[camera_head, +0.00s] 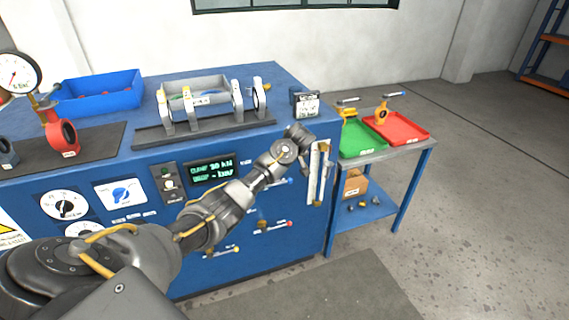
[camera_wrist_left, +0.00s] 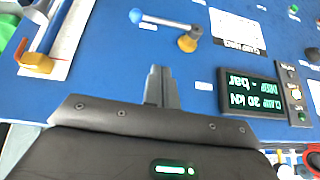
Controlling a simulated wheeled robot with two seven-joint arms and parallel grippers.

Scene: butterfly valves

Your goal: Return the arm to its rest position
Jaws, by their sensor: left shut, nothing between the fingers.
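My left arm (camera_head: 215,215) reaches in from the lower left of the head view, across the front of the blue test bench (camera_head: 270,85). Its wrist end is near the bench's upper right front edge; the fingers are hard to make out there. In the left wrist view my left gripper (camera_wrist_left: 160,88) is shut and empty, in front of the blue panel. The lit display (camera_wrist_left: 250,95) appears upside down to its right. A blue-knobbed lever (camera_wrist_left: 165,24) is beyond the fingertips. My right gripper is not in view.
A clamp fixture (camera_head: 200,100), blue bin (camera_head: 98,92), red valve (camera_head: 62,138) and gauge (camera_head: 18,73) stand on the bench. A side table to the right holds green (camera_head: 362,138) and red (camera_head: 400,128) trays. Floor (camera_head: 480,230) at right is clear.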

